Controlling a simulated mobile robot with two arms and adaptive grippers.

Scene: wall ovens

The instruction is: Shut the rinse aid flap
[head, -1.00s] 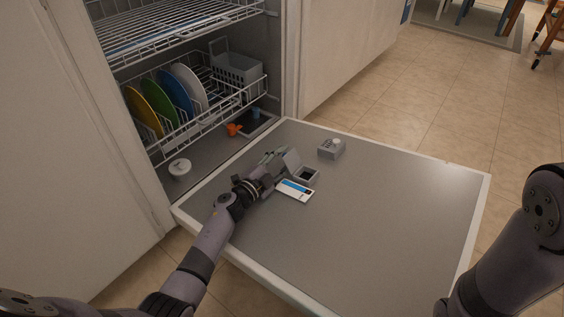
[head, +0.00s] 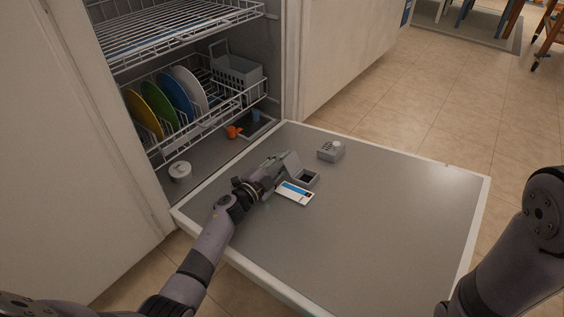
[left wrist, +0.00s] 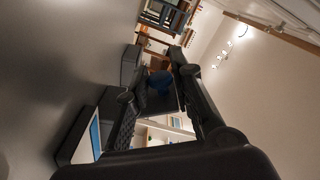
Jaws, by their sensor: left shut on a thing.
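The rinse aid flap (head: 292,164) is a grey lid standing up, tilted, at the left side of its dispenser box (head: 306,178) on the lowered dishwasher door. The box's dark opening is uncovered. My left gripper (head: 279,161) is at the left side of the raised flap, shut on it. In the left wrist view its two dark fingers (left wrist: 155,92) close around a dark piece, with a blue thing behind; the exact contact is hard to see. My right arm shows at the right edge of the head view, its gripper out of frame.
A small grey unit with a knob (head: 331,151) sits to the right. The open door (head: 370,235) is otherwise clear. Racks with several plates (head: 176,92) stand inside the dishwasher.

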